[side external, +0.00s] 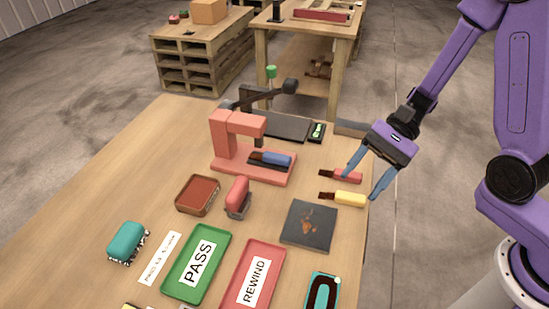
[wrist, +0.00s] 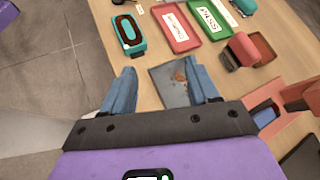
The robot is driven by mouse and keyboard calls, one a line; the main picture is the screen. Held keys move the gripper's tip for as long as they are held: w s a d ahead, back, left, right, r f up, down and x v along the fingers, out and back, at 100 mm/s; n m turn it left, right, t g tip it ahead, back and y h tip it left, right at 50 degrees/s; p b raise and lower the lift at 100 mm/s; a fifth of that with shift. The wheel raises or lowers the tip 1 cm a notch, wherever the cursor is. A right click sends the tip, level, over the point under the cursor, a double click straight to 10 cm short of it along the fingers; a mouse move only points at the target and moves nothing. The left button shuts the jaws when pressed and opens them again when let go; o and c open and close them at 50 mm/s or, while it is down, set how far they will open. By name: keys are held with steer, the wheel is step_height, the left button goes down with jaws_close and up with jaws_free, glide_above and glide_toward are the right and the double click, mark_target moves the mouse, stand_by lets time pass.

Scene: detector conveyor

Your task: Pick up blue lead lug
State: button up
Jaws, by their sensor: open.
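The blue lead lug (side external: 272,158), a blue block with a dark brown end, lies on the base of a salmon-red detector stand (side external: 228,138). In the wrist view, a blue part (wrist: 266,114) shows at the right beside the stand, partly hidden by my gripper body. My gripper (side external: 361,186) is open and empty, to the right of the blue lug, near the table's right edge. It also shows in the wrist view (wrist: 163,78), with its fingers on either side of a dark square plate below.
A red lug (side external: 345,176) and a yellow lug (side external: 347,199) lie near my fingers. The dark plate (side external: 309,226), green PASS tray (side external: 176,284), red REWIND tray (side external: 240,299) and a red-handled stamp (side external: 238,196) occupy the front.

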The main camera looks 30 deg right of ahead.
steer(key=w+d+f+m+t+y, duration=0.1)
steer(key=w+d+f+m+t, duration=0.1)
steer(key=w+m+t, duration=0.5)
steer(key=m+t+h, duration=0.3)
steer(key=m+t, duration=0.3)
steer(key=m, duration=0.3)
glide_toward(290, 158)
steer(key=shift+x, duration=4.6)
jaws_close()
steer(key=shift+r, duration=0.15)
